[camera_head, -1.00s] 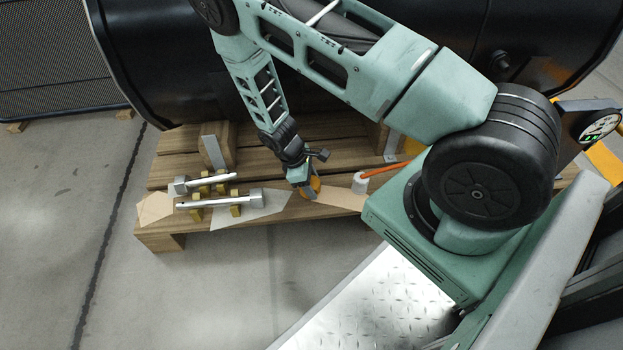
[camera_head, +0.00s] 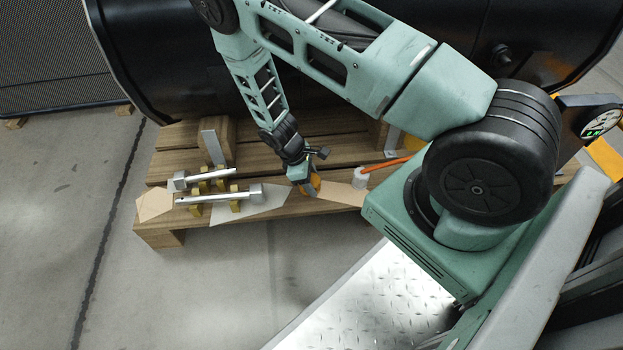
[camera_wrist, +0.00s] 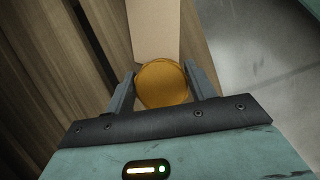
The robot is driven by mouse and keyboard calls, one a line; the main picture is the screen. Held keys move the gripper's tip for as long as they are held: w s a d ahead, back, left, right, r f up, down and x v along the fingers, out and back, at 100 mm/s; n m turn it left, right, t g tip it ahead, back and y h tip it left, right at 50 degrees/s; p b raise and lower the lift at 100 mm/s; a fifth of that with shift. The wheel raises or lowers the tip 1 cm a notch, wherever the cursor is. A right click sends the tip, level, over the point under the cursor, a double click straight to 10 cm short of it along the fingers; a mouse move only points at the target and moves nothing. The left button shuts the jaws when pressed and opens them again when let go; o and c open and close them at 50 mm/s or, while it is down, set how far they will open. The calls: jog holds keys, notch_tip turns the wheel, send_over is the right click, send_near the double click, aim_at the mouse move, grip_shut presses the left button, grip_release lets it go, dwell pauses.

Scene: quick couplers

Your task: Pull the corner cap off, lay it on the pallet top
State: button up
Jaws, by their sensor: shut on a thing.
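A round orange cap (camera_wrist: 162,84) sits between the two fingers of my gripper (camera_wrist: 161,80) in the wrist view. The fingers are shut on its sides. In the head view the cap (camera_head: 315,182) shows partly behind my gripper (camera_head: 303,188), low over the front part of the wooden pallet (camera_head: 270,208). A tan cardboard piece (camera_head: 341,195) lies just right of it on the pallet top. I cannot tell whether the cap touches the pallet, or for certain that it is the corner cap.
Two metal rods (camera_head: 218,197) rest on yellow supports at the pallet's left. Another cardboard piece (camera_head: 154,204) lies at the left end. A large black tank (camera_head: 180,60) is behind.

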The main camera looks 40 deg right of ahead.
jog(key=shift+f, duration=0.55)
jog(key=o, duration=1.2)
jog(key=shift+c, duration=0.2)
jog(key=shift+r, duration=0.15)
jog(key=p+v, duration=0.7)
jog(key=v, duration=1)
jog(key=shift+r, duration=0.1)
